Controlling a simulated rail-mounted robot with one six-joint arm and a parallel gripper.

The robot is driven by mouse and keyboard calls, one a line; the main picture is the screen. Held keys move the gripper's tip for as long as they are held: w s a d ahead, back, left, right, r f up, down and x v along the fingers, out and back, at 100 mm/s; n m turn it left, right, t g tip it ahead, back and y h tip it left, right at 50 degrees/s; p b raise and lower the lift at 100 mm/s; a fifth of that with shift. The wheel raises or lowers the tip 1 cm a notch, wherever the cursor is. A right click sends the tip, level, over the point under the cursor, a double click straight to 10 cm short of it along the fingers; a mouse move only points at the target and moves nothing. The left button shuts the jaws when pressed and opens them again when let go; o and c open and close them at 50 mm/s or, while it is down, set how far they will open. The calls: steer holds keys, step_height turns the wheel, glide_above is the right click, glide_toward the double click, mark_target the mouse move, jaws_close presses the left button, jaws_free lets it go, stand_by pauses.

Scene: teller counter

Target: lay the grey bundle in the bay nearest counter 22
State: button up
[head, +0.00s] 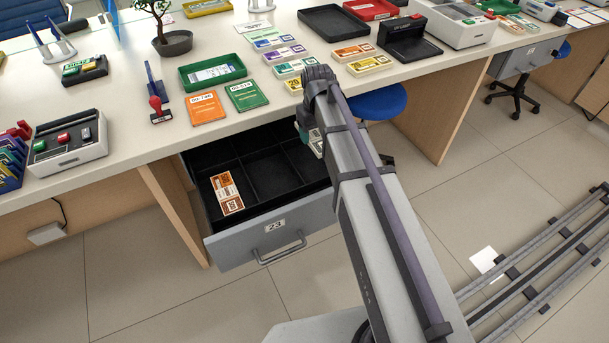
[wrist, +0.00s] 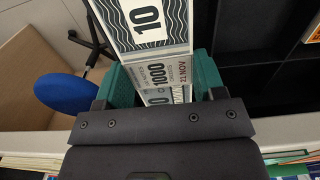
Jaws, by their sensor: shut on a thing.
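My gripper (wrist: 165,80) is shut on a grey-and-white bundle (wrist: 155,32) marked 10, with a paper band reading 1000, between its teal fingers. In the head view the bundle (head: 316,143) shows only partly beside my arm, over the right part of the open drawer; my arm hides most of it. The drawer (head: 232,251), labelled 23, has several black bays. A brown-and-white bundle (head: 226,193) lies in a bay at the left; the other bays that I see look empty. I cannot tell whether the held bundle touches the drawer. No label 22 is readable.
The counter top (head: 125,130) above the drawer holds an orange card (head: 205,108), a green card (head: 246,95), a green tray (head: 212,72) and a red stamp (head: 157,110). A blue stool (head: 385,101) stands right of the drawer, behind my arm.

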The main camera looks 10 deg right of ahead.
mark_target(312, 164)
steer(key=shift+a+f, duration=0.35)
step_height(312, 164, down, 10)
steer(key=b, duration=1)
steer(key=shift+f, duration=0.15)
steer(key=shift+r, duration=0.25)
steer(key=shift+f, duration=0.2)
steer(key=o, duration=1)
steer(key=shift+c, duration=0.2)
steer(key=shift+r, duration=0.1)
step_height(312, 164, up, 12)
steer(key=p, duration=1.2)
steer(key=shift+r+p, duration=0.25)
steer(key=shift+p, duration=0.05)
steer(key=shift+f, duration=0.15)
